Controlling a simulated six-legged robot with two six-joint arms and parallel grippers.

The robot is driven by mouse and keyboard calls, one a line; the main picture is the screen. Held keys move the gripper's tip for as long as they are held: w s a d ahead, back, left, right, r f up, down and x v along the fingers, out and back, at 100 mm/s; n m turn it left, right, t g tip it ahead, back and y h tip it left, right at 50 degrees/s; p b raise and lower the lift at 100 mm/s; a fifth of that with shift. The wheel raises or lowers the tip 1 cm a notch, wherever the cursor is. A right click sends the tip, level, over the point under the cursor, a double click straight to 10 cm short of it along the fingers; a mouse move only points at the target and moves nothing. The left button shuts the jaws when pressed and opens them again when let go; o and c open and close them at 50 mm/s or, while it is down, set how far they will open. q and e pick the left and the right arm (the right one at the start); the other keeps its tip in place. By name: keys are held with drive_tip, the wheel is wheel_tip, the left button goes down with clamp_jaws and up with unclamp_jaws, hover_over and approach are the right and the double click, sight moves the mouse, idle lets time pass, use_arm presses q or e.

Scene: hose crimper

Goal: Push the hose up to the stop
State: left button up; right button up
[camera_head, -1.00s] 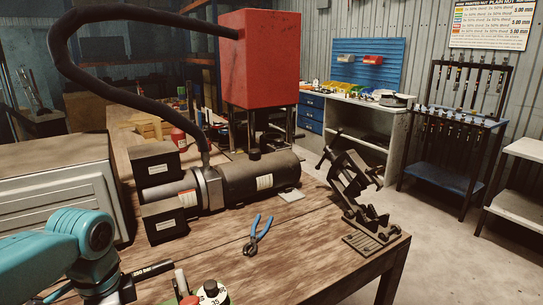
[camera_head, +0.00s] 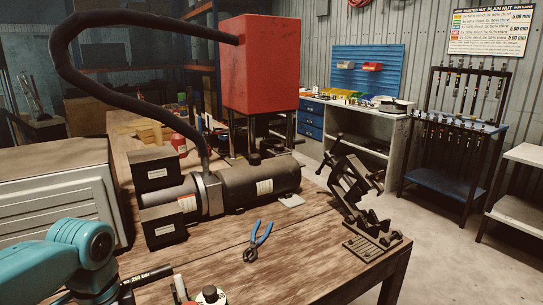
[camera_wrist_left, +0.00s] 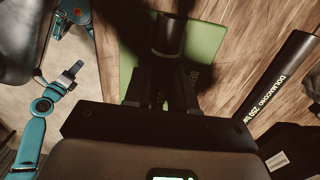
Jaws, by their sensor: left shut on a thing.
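A black hose with white lettering (camera_wrist_left: 277,88) lies slantwise at the right of the left wrist view. A lettered part of the hose (camera_head: 149,276) also shows at the lower left of the head view. My left gripper (camera_wrist_left: 162,85) is dark and blurred in the wrist view, and its fingers are closed on a dark cylindrical piece (camera_wrist_left: 168,36). I cannot tell whether this piece is part of the hose. A green part (camera_wrist_left: 207,45) lies behind it.
Blue-handled pliers (camera_head: 258,240) lie on the wooden table (camera_head: 300,250). A black clamp-like tool (camera_head: 357,195) stands at the right edge. A black cylindrical machine (camera_head: 258,184) and a red box (camera_head: 262,65) are behind.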

use_arm(q)
drive_tip(key=shift+w+d+p, duration=0.45)
drive_tip(key=shift+w+d, duration=0.15)
drive_tip(key=shift+d, duration=0.35)
idle(0.4)
drive_tip(key=o, duration=1.8)
wheel_tip(320, 180, up, 9)
drive_tip(key=p, duration=0.9)
drive_tip(key=shift+r, duration=0.1)
